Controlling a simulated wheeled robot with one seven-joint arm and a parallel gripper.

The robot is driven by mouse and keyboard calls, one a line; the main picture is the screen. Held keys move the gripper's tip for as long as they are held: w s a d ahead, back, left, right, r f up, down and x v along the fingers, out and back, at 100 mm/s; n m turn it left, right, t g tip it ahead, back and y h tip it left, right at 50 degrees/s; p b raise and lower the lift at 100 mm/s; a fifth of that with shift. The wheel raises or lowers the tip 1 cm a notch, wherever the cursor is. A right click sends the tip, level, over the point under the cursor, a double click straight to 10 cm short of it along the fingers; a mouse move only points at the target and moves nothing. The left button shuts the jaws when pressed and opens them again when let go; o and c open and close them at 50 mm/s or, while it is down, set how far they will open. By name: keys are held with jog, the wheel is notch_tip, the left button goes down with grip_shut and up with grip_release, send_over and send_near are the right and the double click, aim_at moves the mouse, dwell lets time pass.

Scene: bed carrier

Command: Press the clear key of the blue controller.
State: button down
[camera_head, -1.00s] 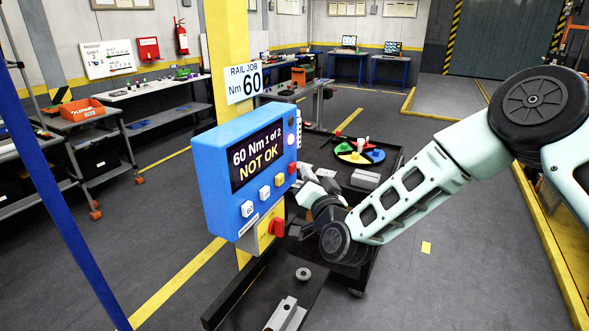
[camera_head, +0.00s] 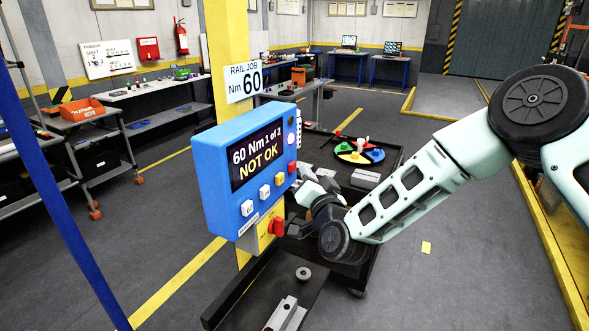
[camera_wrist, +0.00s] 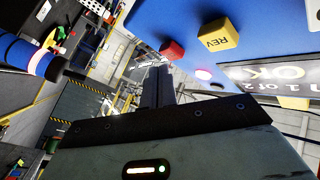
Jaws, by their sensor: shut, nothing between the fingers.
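The blue controller (camera_head: 215,190) is mounted on a yellow post, and its screen reads "60 Nm 1 of 2 NOT OK". Along its lower face are a white key marked 60 (camera_head: 247,208), another white key (camera_head: 264,192), a yellow key (camera_head: 279,180) and a red key (camera_head: 292,168). The wrist view shows the red key (camera_wrist: 172,49) and the yellow key marked REV (camera_wrist: 218,37). I cannot read a "clear" label. My gripper (camera_wrist: 160,72) is shut and empty, its fingertips close to the red key; contact cannot be told. In the head view my gripper (camera_head: 303,176) is right of the controller.
A red switch (camera_head: 276,228) sits on a yellow box below the controller. A dark cart (camera_head: 380,190) with a coloured round tray (camera_head: 358,151) stands behind my arm. A blue pole (camera_head: 60,190) rises at the left. Open floor lies at the right.

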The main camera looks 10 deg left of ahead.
jog(key=shift+w+a, duration=0.15)
jog(key=shift+a, duration=0.15)
jog(key=shift+w+a+b, duration=0.1)
jog(key=shift+a+b, duration=0.35)
jog(key=shift+b, duration=0.1)
dwell(0.6)
jog(key=shift+d, duration=0.1)
jog(key=shift+s+d, duration=0.3)
jog(key=shift+d, duration=0.45)
jog(key=shift+s+d+b, duration=0.2)
jog(key=shift+s+d, duration=0.1)
jog(key=shift+d, duration=0.5)
jog(key=shift+s+d+b, duration=0.25)
jog(key=shift+d, duration=0.5)
jog(key=shift+s+d+b, duration=0.2)
jog(key=shift+s+d, duration=0.1)
jog(key=shift+d, duration=0.5)
